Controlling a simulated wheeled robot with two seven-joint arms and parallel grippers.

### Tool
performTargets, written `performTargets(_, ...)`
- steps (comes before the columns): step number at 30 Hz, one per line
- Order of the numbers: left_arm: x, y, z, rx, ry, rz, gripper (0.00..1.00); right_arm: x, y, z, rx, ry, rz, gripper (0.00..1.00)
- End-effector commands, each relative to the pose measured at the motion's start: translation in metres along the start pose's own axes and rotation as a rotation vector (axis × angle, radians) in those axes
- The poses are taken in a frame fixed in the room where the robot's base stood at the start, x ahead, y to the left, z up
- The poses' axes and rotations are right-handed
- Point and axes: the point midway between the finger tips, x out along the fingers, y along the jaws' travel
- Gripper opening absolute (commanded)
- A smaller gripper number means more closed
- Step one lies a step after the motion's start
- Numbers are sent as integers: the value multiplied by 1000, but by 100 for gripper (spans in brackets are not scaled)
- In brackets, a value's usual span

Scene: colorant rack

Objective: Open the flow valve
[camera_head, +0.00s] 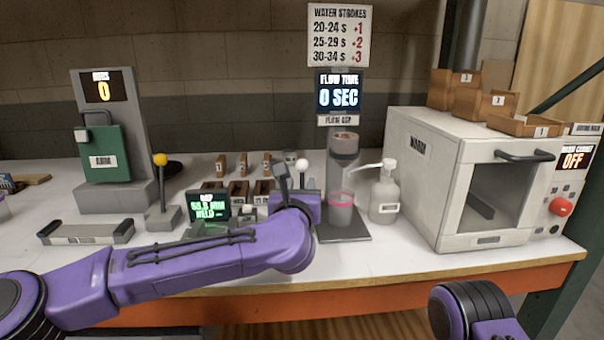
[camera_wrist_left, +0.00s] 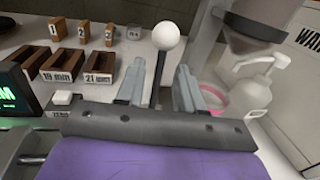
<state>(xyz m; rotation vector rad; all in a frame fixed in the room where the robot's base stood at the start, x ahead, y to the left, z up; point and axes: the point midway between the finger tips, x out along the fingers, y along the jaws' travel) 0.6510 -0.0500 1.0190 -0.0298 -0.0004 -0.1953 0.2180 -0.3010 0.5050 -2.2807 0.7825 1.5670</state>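The flow valve lever, with a white ball knob (camera_head: 302,165), stands beside the flow cup (camera_head: 344,147). The knob also shows in the left wrist view (camera_wrist_left: 166,36), on a thin dark stem. My left gripper (camera_head: 290,180) is at the lever; in its wrist view the two grey fingers (camera_wrist_left: 160,78) are spread, with the stem seen between them and the knob beyond their tips. Whether a finger touches the stem cannot be told. Under the cup, a clear beaker with a pink ring (camera_head: 341,208) stands on a dark base. The flow time display (camera_head: 339,92) reads 0 SEC. My right gripper is out of view.
A pump bottle (camera_head: 384,195) stands right of the beaker, then a large white oven (camera_head: 465,185). Left are small wooden blocks and racks (camera_wrist_left: 110,78), a green-lit display (camera_head: 209,207), a yellow-knobbed lever (camera_head: 160,160) and a green machine (camera_head: 102,153). The front table edge is mostly clear.

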Motion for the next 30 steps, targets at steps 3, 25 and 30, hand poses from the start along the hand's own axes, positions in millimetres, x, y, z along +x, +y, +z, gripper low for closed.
performTargets(3,27,0,1,-1,3,3,37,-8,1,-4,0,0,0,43)
performTargets(25,56,1,-1,3,1,1,0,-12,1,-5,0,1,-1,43)
performTargets(30,55,1,-6,7,-15,1,0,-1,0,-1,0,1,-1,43)
